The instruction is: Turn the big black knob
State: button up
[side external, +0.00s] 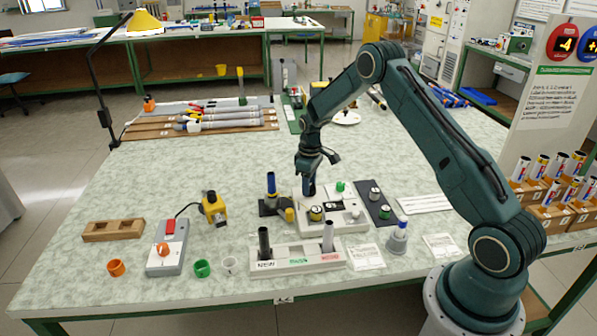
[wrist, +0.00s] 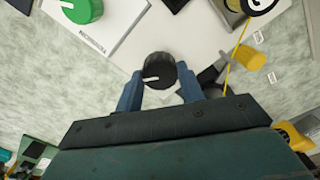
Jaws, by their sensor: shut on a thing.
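The big black knob (wrist: 160,70) shows in the middle of the wrist view, with a white pointer line on its top aimed to the left. It sits on a pale panel (side external: 350,222). My gripper (wrist: 159,88) has its two blue fingers on either side of the knob, shut on it. In the side external view my gripper (side external: 308,187) points down at the back left of the panel, and the knob is hidden or too small to make out there.
A green knob (wrist: 80,8) and a yellow cylinder (wrist: 250,57) are near the gripped knob. A dark plate with knobs (side external: 376,203) lies right of the panel. A rod rack (side external: 295,263) stands in front, and a grey switch box (side external: 167,250) to the left.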

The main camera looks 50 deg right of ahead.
dwell(0.3)
jog(key=shift+r, duration=0.1)
jog(key=o, duration=1)
jog(key=shift+r, duration=0.1)
notch_tip(320, 180, up, 14)
jog(key=shift+f, duration=0.25)
